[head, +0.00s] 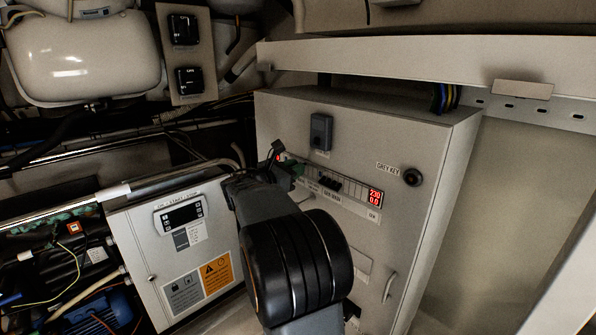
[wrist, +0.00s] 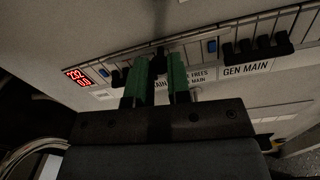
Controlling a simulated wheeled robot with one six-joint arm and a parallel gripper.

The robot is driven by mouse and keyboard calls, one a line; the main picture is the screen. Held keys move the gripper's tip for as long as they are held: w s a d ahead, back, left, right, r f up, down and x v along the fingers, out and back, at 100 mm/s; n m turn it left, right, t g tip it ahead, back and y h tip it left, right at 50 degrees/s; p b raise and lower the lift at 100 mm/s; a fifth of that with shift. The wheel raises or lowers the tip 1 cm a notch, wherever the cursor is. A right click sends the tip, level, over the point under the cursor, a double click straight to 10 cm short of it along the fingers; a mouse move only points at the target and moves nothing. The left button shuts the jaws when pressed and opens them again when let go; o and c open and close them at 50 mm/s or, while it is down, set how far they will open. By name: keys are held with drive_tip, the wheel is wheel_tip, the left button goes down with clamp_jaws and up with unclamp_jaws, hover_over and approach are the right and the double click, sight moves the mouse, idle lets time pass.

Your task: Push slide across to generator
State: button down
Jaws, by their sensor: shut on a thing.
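The grey control cabinet (head: 345,130) carries a row of switches under a thin rail. My gripper (head: 284,162) is at the left part of this row in the head view. In the wrist view its two green fingers (wrist: 159,80) are closed in around a narrow dark piece (wrist: 160,57), which looks like the slide. The fingers hide most of it. A label reading GEN MAIN (wrist: 246,69) sits to the right of the fingers, under several black switches (wrist: 262,46). Another label behind the fingers is partly hidden.
A red digital display (head: 376,196) is at the row's right end in the head view. A black knob (head: 412,177) marked GREY KEY and a handle (head: 389,287) stick out from the cabinet. A lower grey box (head: 180,255) and a metal pipe (head: 65,205) stand at left.

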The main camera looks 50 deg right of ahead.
drive_tip(key=shift+w+r, duration=0.1)
drive_tip(key=shift+w, duration=0.55)
drive_tip(key=c, duration=1.1)
unclamp_jaws()
drive_tip(key=shift+w, duration=0.15)
drive_tip(key=shift+o, duration=0.2)
drive_tip(key=a+b, duration=0.2)
drive_tip(key=a, duration=1.1)
drive_tip(key=shift+w+a, duration=0.15)
drive_tip(key=shift+a, duration=0.25)
